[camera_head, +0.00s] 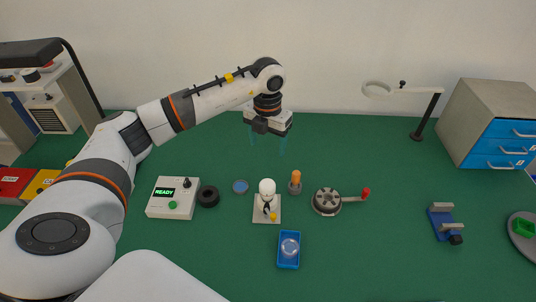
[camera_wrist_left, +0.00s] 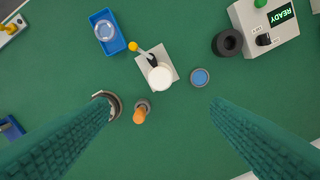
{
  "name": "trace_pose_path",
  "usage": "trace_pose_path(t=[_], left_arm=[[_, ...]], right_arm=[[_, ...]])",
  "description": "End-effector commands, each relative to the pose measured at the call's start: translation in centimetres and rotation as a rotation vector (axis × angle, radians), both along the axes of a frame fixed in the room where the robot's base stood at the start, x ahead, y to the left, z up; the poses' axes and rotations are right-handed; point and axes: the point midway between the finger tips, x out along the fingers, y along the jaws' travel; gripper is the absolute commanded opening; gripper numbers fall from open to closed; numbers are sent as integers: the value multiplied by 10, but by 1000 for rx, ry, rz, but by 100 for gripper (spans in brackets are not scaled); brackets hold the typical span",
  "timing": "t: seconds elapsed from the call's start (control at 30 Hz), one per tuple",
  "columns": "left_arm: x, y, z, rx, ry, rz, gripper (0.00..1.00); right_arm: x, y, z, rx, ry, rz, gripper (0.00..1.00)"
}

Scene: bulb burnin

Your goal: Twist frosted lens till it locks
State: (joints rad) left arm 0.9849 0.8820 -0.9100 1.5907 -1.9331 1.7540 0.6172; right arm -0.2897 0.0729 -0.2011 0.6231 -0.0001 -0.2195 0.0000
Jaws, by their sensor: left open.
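A white rounded dome (camera_head: 267,186) stands on a fixture with a square beige base plate (camera_head: 259,216) and a small yellow-knobbed lever (camera_head: 273,216). The dome also shows in the left wrist view (camera_wrist_left: 159,78). A translucent round cap (camera_head: 290,247) lies in a blue tray (camera_head: 289,264); in the left wrist view the cap (camera_wrist_left: 105,30) is at upper left. I cannot tell which of the two is the frosted lens. My left gripper (camera_head: 268,142) is open and empty above the table, behind and above the dome, with its fingers apart and touching nothing.
An orange-handled tool (camera_head: 295,180) stands close right of the dome. A blue disc (camera_head: 240,186), black ring (camera_head: 208,196) and control box reading READY (camera_head: 171,198) lie left. A crank wheel (camera_head: 327,201) and blue clamp (camera_head: 441,222) are right. The front-right mat is clear.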

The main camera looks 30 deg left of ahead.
Motion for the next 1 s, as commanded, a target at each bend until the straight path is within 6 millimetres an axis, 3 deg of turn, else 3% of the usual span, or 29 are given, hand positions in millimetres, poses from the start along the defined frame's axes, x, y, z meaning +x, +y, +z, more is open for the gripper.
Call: trace_pose_path(t=[0.03,0.1,0.37,0.63,1.0], left_arm=[[0,0,-15,-1,0,-1,72],[0,0,-25,-1,0,-1,72],[0,0,-51,-1,0,0,72],[-1,-1,-71,-1,5,0,72],[-1,-1,-140,-1,5,0,72]], right_arm=[[-5,-3,-15,-4,6,1,71],[-11,-6,-25,-7,15,1,71],[-17,-10,-52,-13,25,3,71],[-10,-9,-42,-11,14,2,71],[-9,-4,-20,-5,12,0,71]])
